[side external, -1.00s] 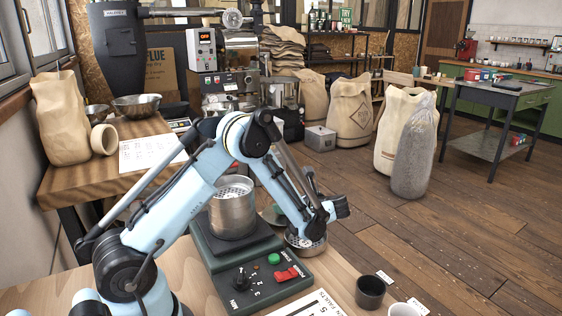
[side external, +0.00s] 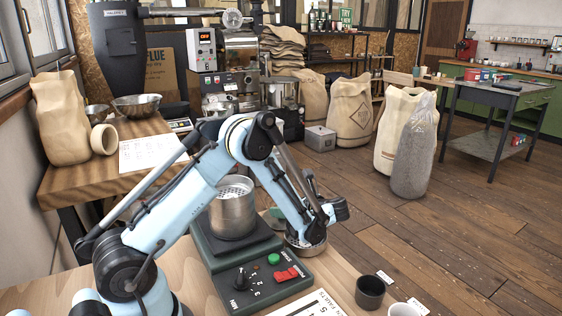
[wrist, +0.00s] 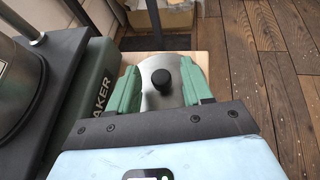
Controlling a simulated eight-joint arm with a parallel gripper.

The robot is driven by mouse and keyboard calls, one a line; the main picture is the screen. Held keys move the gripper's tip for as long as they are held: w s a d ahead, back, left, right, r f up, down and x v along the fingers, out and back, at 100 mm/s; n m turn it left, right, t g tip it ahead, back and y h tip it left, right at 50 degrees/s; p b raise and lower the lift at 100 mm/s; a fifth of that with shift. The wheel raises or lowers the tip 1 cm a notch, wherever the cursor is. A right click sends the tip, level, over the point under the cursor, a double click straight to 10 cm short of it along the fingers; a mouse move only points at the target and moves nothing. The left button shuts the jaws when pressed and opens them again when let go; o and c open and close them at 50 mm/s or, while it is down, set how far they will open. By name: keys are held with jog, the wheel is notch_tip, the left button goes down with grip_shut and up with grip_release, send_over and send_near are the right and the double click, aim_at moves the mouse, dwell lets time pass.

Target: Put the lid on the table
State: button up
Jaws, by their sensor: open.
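The lid (wrist: 180,92) is a shiny steel disc with a black knob (wrist: 161,79), seen in the wrist view. My gripper (wrist: 161,88) is open, with one green finger on each side of the knob and a gap to it on both sides. The near part of the lid is hidden by my gripper. What the lid rests on cannot be told. The pale wooden table (wrist: 205,62) shows at its far edge.
The green shaker (side external: 225,272) carries a steel sieve stack (side external: 233,215) close beside my arm. A dark cup (side external: 370,292) and a white cup (side external: 407,309) stand at the table's right side.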

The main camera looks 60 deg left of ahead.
jog(key=shift+r, duration=0.45)
jog(key=v, duration=1.2)
jog(key=s+d+r+n+t+h, duration=0.6)
jog(key=s+d+n+t+h, duration=0.3)
jog(key=n, duration=0.6)
jog(key=s+d+h, duration=0.2)
jog(key=s+h, duration=0.1)
jog(key=shift+s+n+t+h, duration=0.25)
jog(key=shift+n+t+h, duration=0.05)
jog(key=shift+n, duration=0.1)
